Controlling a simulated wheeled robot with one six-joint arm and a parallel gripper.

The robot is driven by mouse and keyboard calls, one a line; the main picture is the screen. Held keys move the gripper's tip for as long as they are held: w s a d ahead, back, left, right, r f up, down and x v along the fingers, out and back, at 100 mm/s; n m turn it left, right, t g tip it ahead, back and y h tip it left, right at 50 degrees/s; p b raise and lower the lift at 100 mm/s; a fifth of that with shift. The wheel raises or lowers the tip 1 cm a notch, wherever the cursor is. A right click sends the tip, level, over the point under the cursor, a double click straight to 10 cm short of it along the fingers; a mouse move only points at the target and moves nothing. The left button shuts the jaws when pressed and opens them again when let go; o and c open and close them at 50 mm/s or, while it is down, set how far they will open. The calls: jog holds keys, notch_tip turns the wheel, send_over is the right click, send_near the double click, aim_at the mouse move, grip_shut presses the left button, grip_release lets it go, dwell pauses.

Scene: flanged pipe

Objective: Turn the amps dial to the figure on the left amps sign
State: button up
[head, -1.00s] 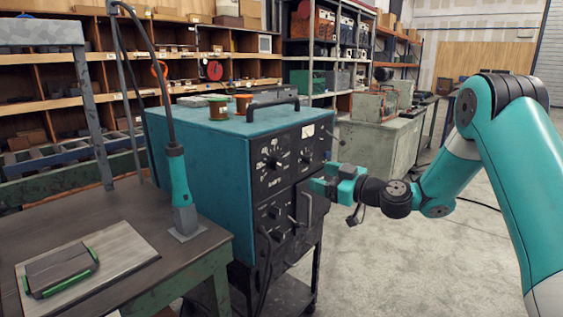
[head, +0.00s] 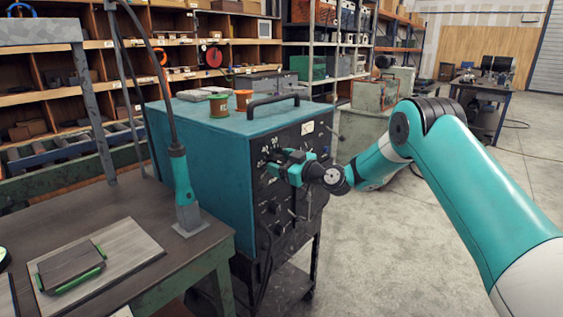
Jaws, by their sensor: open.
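The teal welding machine (head: 200,165) stands on a cart, its black control panel (head: 265,190) facing right. The panel bears several dials, knobs and white markings, too small to read; I cannot tell which dial is for amps. My teal gripper (head: 274,166) is open at the upper left part of the panel. It covers the large upper left dial there, and I cannot tell whether the fingers touch it or are around it. I cannot make out an amps sign or its figure.
A table (head: 150,230) with a metal plate stands at left. A torch (head: 182,190) stands upright on its right edge, its cable rising. Two wire spools (head: 219,105) and a handle (head: 272,105) are on the machine's top. The floor (head: 390,260) right of the machine is clear.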

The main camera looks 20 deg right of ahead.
jog(key=shift+c, duration=0.5)
jog(key=c, duration=0.8)
jog(key=shift+c, duration=0.2)
jog(key=shift+m+b, duration=0.3)
jog(key=shift+b, duration=0.05)
jog(key=shift+f+m+b, duration=0.15)
jog(key=shift+m+b, duration=0.6)
jog(key=shift+m, duration=0.15)
jog(key=m+b, duration=0.1)
jog(key=m, duration=0.1)
jog(key=shift+m, duration=0.4)
jog(key=m+b, duration=0.1)
jog(key=m, duration=0.2)
jog(key=shift+d, duration=0.1)
jog(key=shift+w+m, duration=0.1)
jog(key=shift+m, duration=1.6)
